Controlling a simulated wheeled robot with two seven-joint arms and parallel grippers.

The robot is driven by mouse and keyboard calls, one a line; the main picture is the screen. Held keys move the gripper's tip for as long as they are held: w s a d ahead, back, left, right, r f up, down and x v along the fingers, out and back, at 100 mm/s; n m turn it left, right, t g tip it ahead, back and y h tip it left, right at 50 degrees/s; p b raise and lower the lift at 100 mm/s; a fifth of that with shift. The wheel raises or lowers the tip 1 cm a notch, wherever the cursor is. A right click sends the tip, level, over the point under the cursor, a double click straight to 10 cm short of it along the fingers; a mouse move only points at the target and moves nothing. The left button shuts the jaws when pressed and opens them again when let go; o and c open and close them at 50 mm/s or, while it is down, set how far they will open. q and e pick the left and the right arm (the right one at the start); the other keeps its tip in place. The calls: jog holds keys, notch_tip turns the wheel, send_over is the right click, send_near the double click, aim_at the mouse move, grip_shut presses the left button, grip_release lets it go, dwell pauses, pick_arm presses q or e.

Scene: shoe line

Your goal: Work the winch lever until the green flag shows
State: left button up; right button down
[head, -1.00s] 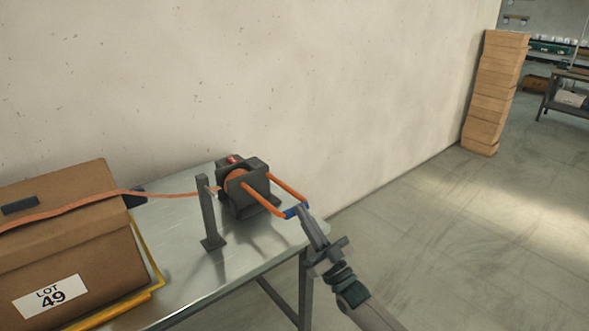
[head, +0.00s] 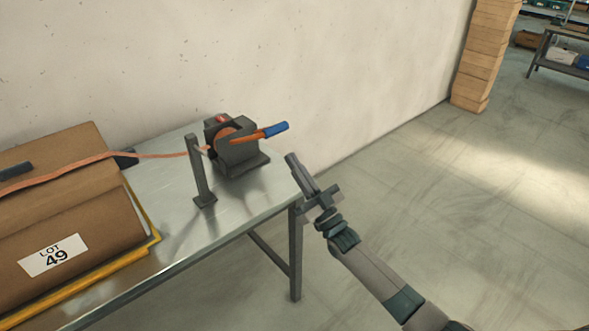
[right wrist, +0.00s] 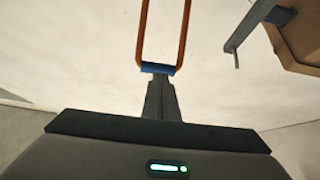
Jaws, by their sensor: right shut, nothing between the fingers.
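The dark grey winch (head: 238,148) stands at the far right end of the metal table, with an orange spool. A small red marker (head: 222,118) shows on its top; I see no green. The orange lever (head: 250,136) points out to the right, slightly raised, and ends in a blue grip (head: 277,129). My right gripper (head: 291,158) is shut and empty, just below the blue grip and apart from it. In the right wrist view the lever's two orange arms and blue grip (right wrist: 158,68) lie just beyond my fingertips. My left gripper is out of view.
An orange strap (head: 110,156) runs from the winch past a grey post (head: 201,172) and over a brown LOT 49 box (head: 65,225) on a yellow-edged base. The wall (head: 300,60) is close behind the table (head: 225,210). Floor to the right is clear.

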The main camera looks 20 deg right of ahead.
pick_arm(q)
jog(key=b, duration=0.1)
jog(key=s+a+g+b, duration=0.1)
jog(key=shift+s+a+r+b, duration=0.15)
jog(key=shift+a+r+b, duration=0.15)
jog(key=shift+b, duration=0.1)
pick_arm(e)
jog(key=v, duration=0.9)
jog(key=shift+s+f, duration=0.15)
jog(key=shift+f, duration=0.3)
pick_arm(q)
jog(key=shift+f, duration=0.1)
pick_arm(e)
jog(key=shift+d, duration=0.15)
